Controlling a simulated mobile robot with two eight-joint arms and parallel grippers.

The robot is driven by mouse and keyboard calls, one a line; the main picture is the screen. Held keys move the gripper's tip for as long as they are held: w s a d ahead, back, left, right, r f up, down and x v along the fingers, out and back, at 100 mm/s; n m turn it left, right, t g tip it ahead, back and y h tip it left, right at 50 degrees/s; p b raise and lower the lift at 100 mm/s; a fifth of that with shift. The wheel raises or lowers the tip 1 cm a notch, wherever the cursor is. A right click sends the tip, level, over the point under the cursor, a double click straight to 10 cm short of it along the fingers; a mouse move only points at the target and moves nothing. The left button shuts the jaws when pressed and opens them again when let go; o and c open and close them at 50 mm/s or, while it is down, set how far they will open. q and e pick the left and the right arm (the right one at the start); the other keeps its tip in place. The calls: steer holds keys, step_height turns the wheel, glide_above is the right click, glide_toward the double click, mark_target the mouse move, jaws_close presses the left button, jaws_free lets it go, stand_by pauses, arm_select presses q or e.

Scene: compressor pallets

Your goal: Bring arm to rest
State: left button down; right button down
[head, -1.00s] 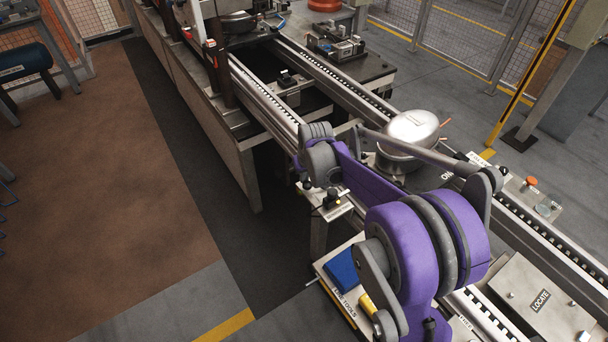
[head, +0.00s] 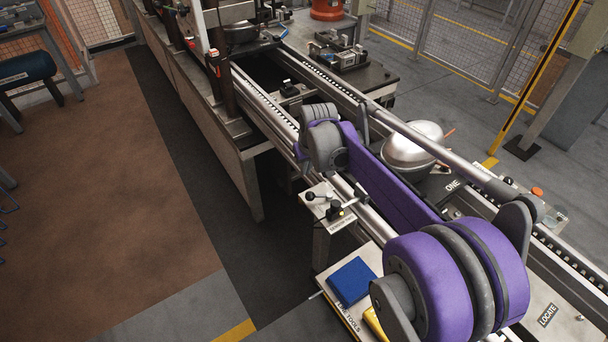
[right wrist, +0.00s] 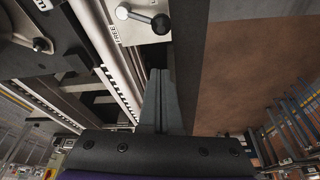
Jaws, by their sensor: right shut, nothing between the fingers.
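My right arm, purple and grey, crosses the head view from the lower right toward the middle. Its grey wrist end (head: 322,145) is over the near conveyor rail, left of a silver domed compressor (head: 412,142), which the arm partly covers. The fingertips are hard to make out in the head view. In the right wrist view my right gripper (right wrist: 160,78) is shut, its grey fingers together with nothing between them. Beyond the fingers is a white plate (right wrist: 125,35) with a black-and-metal lever (right wrist: 140,16). My left gripper is in neither current view.
The lever fixture (head: 332,212) stands beside the rail below my wrist. A tool tray with a blue block (head: 351,282) is near my arm's large purple joint. A plate marked LOCATE (head: 550,312) is lower right.

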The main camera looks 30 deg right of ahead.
steer(key=s+a+r+p, duration=0.1)
steer(key=s+a+r, duration=0.2)
steer(key=s+a, duration=0.7)
arm_select(q)
steer(key=r, duration=0.1)
steer(key=w+r+p, duration=0.1)
steer(key=shift+w+d+r, duration=0.1)
steer(key=shift+r, duration=0.25)
arm_select(e)
steer(key=s+a+f+n+t, duration=0.1)
steer(key=s+f, duration=0.1)
steer(key=s, duration=0.5)
steer(key=s+a+f, duration=0.1)
steer(key=s+f, duration=0.2)
steer(key=s, duration=0.5)
steer(key=shift+a+f+n+t+y, duration=0.2)
steer(key=shift+a+n+t+y, duration=0.1)
steer(key=shift+a+n+t, duration=0.1)
